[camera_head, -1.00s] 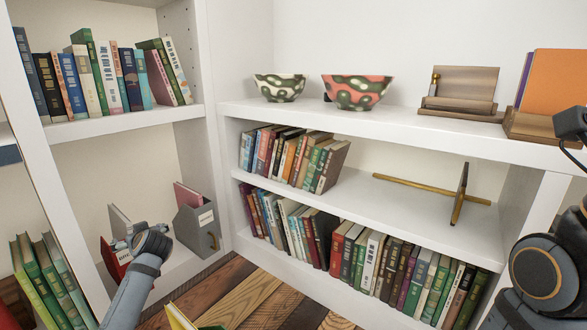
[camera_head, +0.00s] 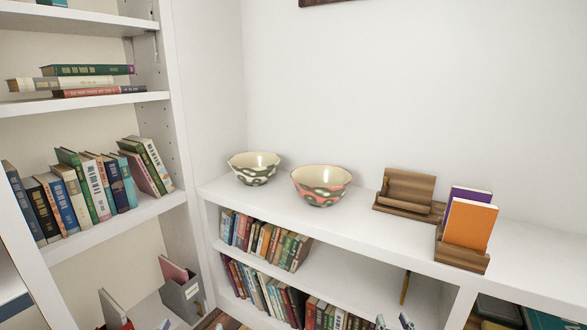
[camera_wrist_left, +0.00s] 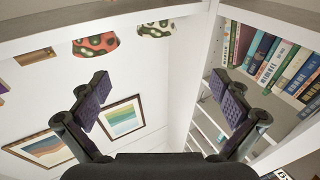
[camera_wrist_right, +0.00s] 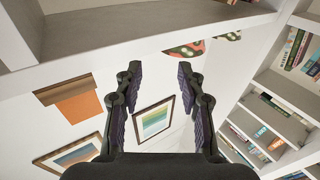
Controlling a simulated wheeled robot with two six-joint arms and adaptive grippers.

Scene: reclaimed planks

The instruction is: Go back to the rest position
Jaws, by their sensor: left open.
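My left gripper (camera_wrist_left: 165,95) shows in the left wrist view with its two dark padded fingers wide apart and nothing between them. My right gripper (camera_wrist_right: 160,80) shows in the right wrist view with its fingers apart, in a narrower gap, and also empty. The arms are otherwise out of the head view. Neither gripper appears to touch anything.
Book-filled shelves (camera_head: 90,235) stand at left.

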